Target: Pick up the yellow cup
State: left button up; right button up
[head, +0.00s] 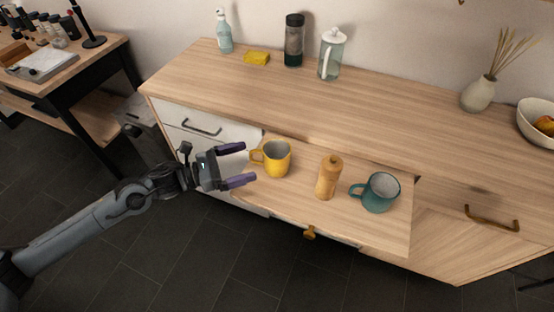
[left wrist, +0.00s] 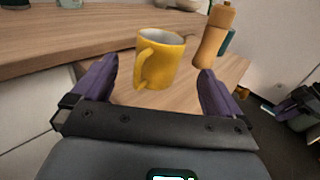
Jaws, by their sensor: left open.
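The yellow cup (head: 277,159) stands upright on the pulled-out wooden board (head: 295,215) below the counter, with its handle toward the left. My left gripper (head: 236,164) is open and empty just left of the cup, its purple fingers pointing toward it. In the left wrist view the yellow cup (left wrist: 158,60) is ahead and between the two open fingers (left wrist: 158,88), handle facing me, and no contact with it shows. My right gripper is in neither view.
A wooden mill (head: 328,178) and a teal mug (head: 377,192) stand right of the cup on the same board. The counter (head: 300,100) rises behind, holding a soap bottle (head: 223,32), yellow sponge (head: 257,58), dark jar (head: 294,42), glass pitcher (head: 330,55), vase (head: 478,95) and fruit bowl (head: 538,122).

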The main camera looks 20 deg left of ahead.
aim_at(264, 157)
pick_arm(q)
jog(key=shift+x, duration=1.2)
jog(key=shift+d, duration=0.3)
jog(key=shift+w+d+f+b, duration=0.15)
jog(key=shift+w+d+b, duration=0.15)
jog(key=shift+w+b, duration=0.05)
jog(key=b+x, duration=0.1)
jog(key=x, duration=0.2)
jog(key=shift+w+d+f, duration=0.1)
jog(key=shift+f, duration=0.05)
jog(key=shift+w+d, duration=0.35)
jog(key=shift+d, duration=0.05)
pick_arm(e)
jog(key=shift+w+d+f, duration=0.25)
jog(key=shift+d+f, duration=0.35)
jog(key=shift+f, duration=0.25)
pick_arm(q)
jog(key=shift+s+a, duration=0.1)
jog(key=shift+c, duration=0.5)
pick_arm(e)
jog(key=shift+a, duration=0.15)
pick_arm(q)
jog(key=c, duration=1.1)
notch_tip(264, 157, up, 10)
jog(key=p, duration=0.2)
jog(key=shift+p, duration=0.4)
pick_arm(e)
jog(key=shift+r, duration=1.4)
